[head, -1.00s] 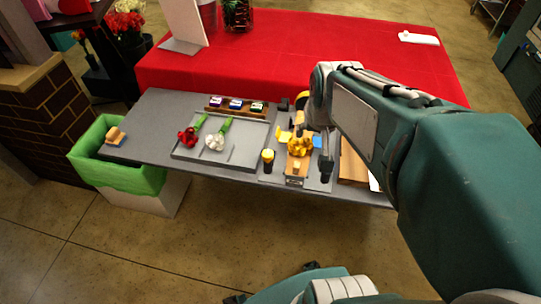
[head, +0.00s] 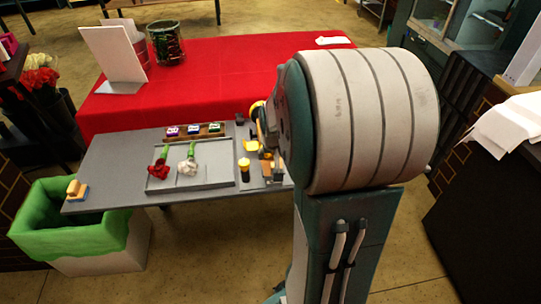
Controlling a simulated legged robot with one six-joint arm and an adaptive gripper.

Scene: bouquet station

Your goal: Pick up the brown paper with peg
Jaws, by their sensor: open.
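I cannot make out the brown paper with peg; my arm covers the right end of the grey table (head: 105,165). My gripper (head: 278,171) is small and partly hidden beside my arm, low over the table's right part. It is open, and I see nothing held in it.
A grey tray (head: 215,182) holds a red flower (head: 157,170) and a white flower (head: 187,168). A wooden block with blue (head: 77,190) lies at the left edge, near a green-lined bin (head: 70,235).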

